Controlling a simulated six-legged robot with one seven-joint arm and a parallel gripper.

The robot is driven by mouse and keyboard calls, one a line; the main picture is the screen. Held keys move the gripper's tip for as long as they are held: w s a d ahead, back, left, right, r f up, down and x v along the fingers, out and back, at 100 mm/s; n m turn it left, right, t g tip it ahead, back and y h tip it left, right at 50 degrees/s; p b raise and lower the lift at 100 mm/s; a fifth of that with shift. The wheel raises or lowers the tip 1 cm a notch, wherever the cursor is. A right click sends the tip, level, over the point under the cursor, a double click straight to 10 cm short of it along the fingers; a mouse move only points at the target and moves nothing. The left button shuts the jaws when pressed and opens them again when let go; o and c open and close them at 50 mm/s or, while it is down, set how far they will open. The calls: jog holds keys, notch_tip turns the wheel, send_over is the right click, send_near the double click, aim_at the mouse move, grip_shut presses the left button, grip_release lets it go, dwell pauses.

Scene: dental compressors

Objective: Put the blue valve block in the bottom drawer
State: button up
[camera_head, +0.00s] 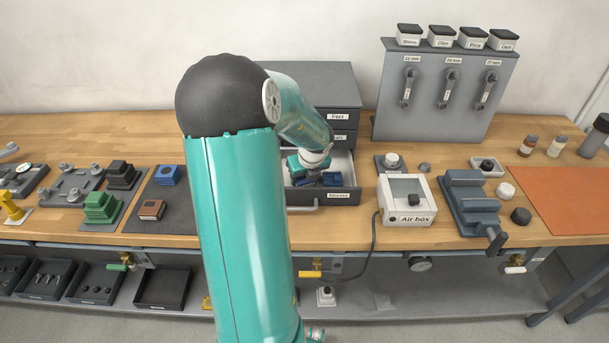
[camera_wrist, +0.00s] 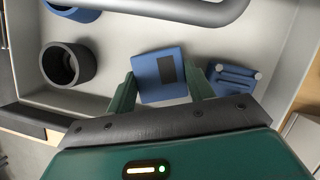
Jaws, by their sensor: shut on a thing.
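My gripper (camera_wrist: 161,72) is shut on a blue block (camera_wrist: 166,88) with a dark rectangular patch, one green finger on each side. In the wrist view the held block is over the pale floor of an open drawer (camera_wrist: 100,118); I cannot tell whether it touches the floor. In the head view the open drawer (camera_head: 349,196) is the lowest of the grey cabinet, and my gripper (camera_head: 304,168) reaches into it, partly hidden by my arm. Another blue block (camera_head: 167,175) sits on a dark mat at the left.
In the drawer, a blue part with two pale pins (camera_wrist: 234,80) lies right of the held block, and a dark ring (camera_wrist: 66,64) lies left. The drawer handle (camera_head: 300,209) projects in front. The air box (camera_head: 408,218) and a vise (camera_head: 470,205) stand to the right.

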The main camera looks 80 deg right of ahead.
jog(key=o, duration=1.2)
jog(key=shift+f, duration=0.1)
jog(key=shift+a+r, duration=0.1)
jog(key=shift+r, duration=0.3)
jog(key=v, duration=1.1)
jog(key=shift+s+r, duration=0.1)
jog(key=shift+r, duration=0.15)
